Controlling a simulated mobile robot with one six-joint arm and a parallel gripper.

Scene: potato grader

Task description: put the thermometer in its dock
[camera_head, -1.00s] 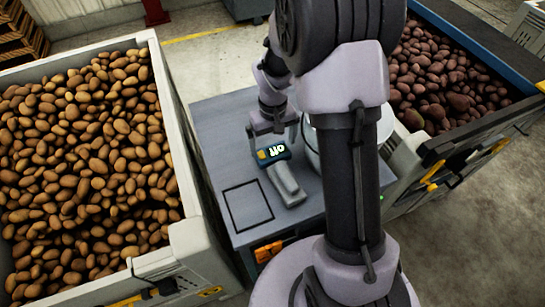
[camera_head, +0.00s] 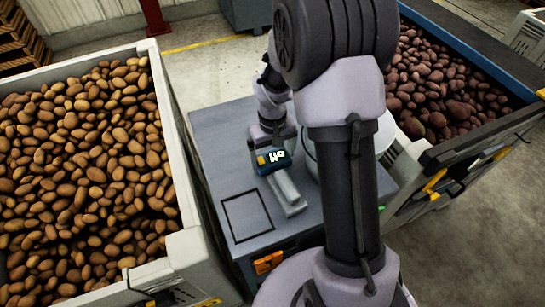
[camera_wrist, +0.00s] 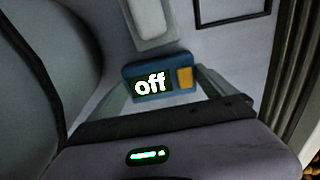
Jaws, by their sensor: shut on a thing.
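The thermometer (camera_head: 272,161) is a small blue device with a yellow part and a lit display; in the wrist view (camera_wrist: 150,86) the display reads "off". My gripper (camera_head: 272,146) is shut on it from above, with one finger on each side in the wrist view (camera_wrist: 160,88). The thermometer is low, at the end of a long light grey block (camera_head: 288,193) on the table. In the wrist view the block (camera_wrist: 152,18) has a paler raised or recessed face. The block may be the dock; I cannot tell surely. The thermometer's underside is hidden.
The grey table (camera_head: 222,135) has a black outlined square (camera_head: 247,216) left of the block. A white round container (camera_head: 312,150) stands to the right, partly behind my arm. Potato bins flank the table: brown left (camera_head: 172,95), dark red right (camera_head: 462,42).

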